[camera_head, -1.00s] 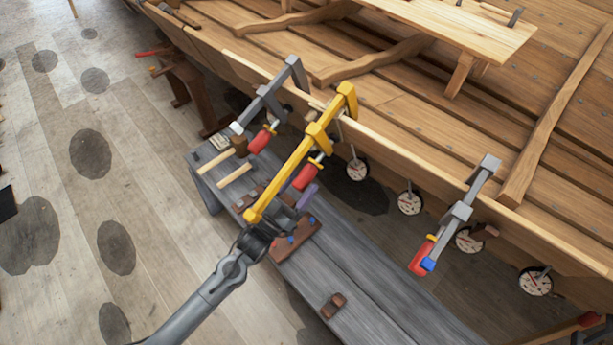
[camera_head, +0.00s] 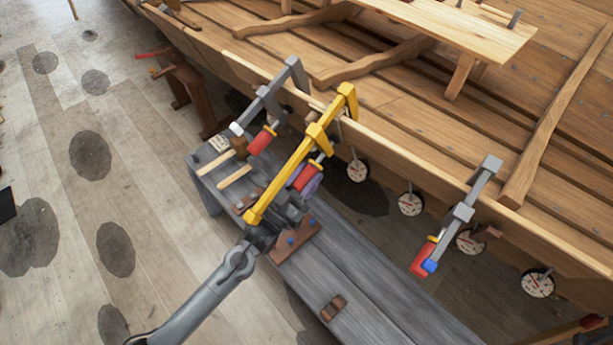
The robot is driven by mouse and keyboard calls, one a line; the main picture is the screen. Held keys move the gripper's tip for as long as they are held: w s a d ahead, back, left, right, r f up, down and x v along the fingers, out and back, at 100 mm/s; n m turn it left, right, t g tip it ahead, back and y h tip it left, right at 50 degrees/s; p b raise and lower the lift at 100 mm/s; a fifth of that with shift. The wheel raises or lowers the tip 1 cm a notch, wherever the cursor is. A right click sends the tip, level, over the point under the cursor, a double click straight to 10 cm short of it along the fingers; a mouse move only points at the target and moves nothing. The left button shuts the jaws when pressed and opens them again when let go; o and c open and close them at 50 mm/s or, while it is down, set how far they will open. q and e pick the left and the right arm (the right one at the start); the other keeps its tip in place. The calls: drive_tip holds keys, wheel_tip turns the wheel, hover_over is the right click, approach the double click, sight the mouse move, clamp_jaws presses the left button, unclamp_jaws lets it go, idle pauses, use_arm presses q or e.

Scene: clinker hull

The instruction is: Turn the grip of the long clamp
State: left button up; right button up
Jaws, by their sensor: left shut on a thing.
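The long clamp (camera_head: 283,173) is yellow and sits over the hull's top edge, its bar slanting down to the left. Its red grip (camera_head: 302,174) hangs on the screw below the sliding jaw. My left gripper (camera_head: 308,183) comes up from below, past the bar's lower end, and is shut on the red grip. Its purple fingertips lie against the grip, and part of the hand is hidden behind the bar. I do not see my right gripper.
A grey clamp (camera_head: 268,100) with a red grip is close on the left, another grey clamp (camera_head: 459,212) farther right. A grey bench (camera_head: 355,270) below holds mallets and small wooden pieces. Round dials (camera_head: 410,203) hang along the hull (camera_head: 400,130). Floor at left is open.

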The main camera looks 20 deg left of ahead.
use_arm(q)
drive_tip(key=shift+m, duration=0.3)
drive_tip(key=shift+r+m+p, duration=0.1)
drive_tip(key=shift+m+p, duration=0.55)
drive_tip(key=shift+m, duration=0.15)
drive_tip(key=shift+a+m+p, duration=0.1)
drive_tip(key=shift+m+p, duration=0.5)
drive_tip(key=shift+m, duration=1.1)
drive_tip(key=o, duration=1)
